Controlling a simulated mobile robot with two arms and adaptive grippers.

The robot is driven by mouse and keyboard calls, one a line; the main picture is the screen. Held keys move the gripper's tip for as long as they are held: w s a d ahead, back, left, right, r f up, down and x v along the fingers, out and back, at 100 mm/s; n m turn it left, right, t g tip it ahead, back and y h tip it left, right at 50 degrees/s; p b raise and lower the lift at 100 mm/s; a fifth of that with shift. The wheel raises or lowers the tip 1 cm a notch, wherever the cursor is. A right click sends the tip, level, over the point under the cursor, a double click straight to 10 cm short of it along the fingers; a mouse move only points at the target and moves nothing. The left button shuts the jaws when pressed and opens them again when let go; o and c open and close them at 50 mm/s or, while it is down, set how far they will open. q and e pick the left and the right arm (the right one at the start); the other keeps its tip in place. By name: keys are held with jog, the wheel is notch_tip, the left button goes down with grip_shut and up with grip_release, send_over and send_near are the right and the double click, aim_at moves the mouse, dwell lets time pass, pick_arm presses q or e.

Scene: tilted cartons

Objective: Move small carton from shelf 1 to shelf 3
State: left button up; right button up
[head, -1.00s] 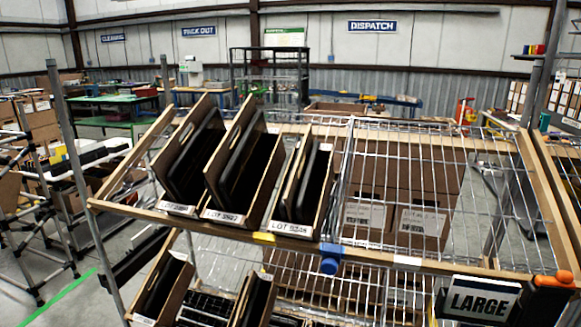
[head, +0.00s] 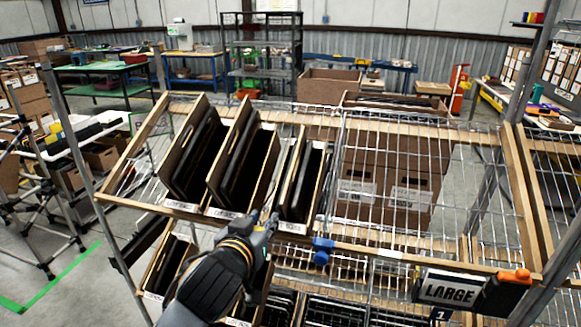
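Three tilted cartons with dark contents stand on the left half of the upper wire shelf (head: 430,255). The narrowest, the small carton (head: 318,190), is the rightmost of them, with a white label on its front. Two wider cartons, the left one (head: 184,150) and the middle one (head: 264,180), stand to its left. My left gripper (head: 264,217) is at the shelf's front edge, just left of the small carton's front and by the middle carton's lower corner. Its fingertips look apart with nothing between them; contact cannot be told. My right gripper is out of view.
More cartons (head: 165,268) fill the lower level. The upper shelf's right half is bare wire.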

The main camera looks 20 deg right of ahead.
pick_arm(q)
jog(key=h, duration=0.1)
send_near(287, 184)
jog(key=shift+m, duration=0.4)
jog(key=b+x, duration=0.2)
jog(key=x, duration=0.8)
jog(key=shift+w+d+f, duration=0.1)
jog(key=shift+w+d, duration=0.15)
jog(key=shift+w, duration=0.1)
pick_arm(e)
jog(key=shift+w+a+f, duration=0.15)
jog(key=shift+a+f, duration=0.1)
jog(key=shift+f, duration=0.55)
pick_arm(q)
jog(key=shift+c, duration=0.2)
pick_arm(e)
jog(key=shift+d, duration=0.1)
pick_arm(q)
grip_shut()
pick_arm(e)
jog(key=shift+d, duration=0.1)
